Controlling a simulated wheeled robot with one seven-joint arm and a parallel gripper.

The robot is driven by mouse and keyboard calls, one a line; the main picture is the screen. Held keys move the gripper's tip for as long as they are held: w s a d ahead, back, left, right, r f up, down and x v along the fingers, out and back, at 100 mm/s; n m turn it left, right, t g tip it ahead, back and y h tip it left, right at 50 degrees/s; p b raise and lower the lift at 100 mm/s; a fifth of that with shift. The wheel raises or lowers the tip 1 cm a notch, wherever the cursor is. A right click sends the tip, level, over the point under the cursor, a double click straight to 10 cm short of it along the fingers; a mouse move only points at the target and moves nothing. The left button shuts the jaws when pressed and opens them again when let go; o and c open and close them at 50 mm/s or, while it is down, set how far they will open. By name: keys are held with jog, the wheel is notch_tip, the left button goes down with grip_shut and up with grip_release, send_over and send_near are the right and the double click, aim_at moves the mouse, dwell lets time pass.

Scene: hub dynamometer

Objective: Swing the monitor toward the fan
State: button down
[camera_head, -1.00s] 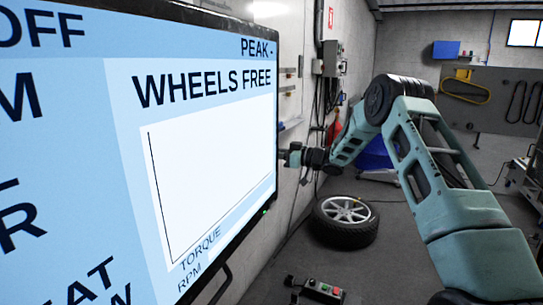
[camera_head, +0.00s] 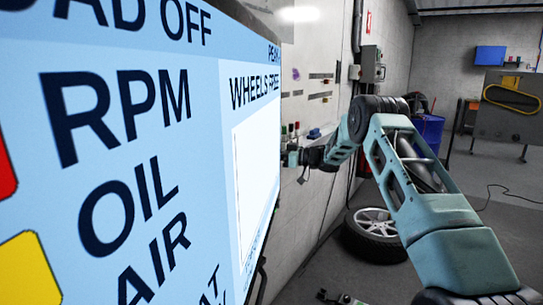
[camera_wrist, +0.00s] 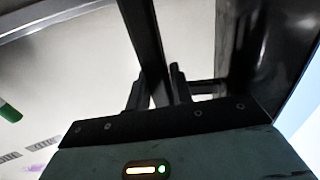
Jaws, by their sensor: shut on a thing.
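The monitor (camera_head: 150,150) fills the left of the head view, its light-blue screen seen at a steep slant with "RPM", "OIL", "AIR" and "WHEELS FREE". My gripper (camera_head: 290,158) is at the monitor's far right edge, partly hidden behind it. In the wrist view my gripper (camera_wrist: 158,90) has its two dark fingers on either side of a thin dark bar (camera_wrist: 142,30), shut on it. The bar stands beside the monitor's dark back and edge (camera_wrist: 270,50). A strip of the lit screen shows at far right. I cannot make out the fan in either view.
A wheel with a tyre (camera_head: 375,235) lies on the floor right of the monitor. A grey wall with switch boxes (camera_head: 372,70) runs behind my gripper. A blue drum (camera_head: 428,132) stands farther back. The floor at right is mostly clear.

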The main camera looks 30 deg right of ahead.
jog(key=shift+w+a+r, duration=0.25)
jog(key=shift+r, duration=0.05)
jog(key=c, duration=1.3)
grip_release()
jog(key=shift+w+f, duration=0.1)
jog(key=shift+f, duration=0.1)
jog(key=shift+s+d+f, duration=0.1)
jog(key=shift+s+d, duration=0.25)
jog(key=shift+s, duration=0.1)
jog(key=b+v, duration=0.4)
jog(key=v, duration=1.2)
jog(key=shift+s+d, duration=0.15)
jog(key=shift+d, duration=0.05)
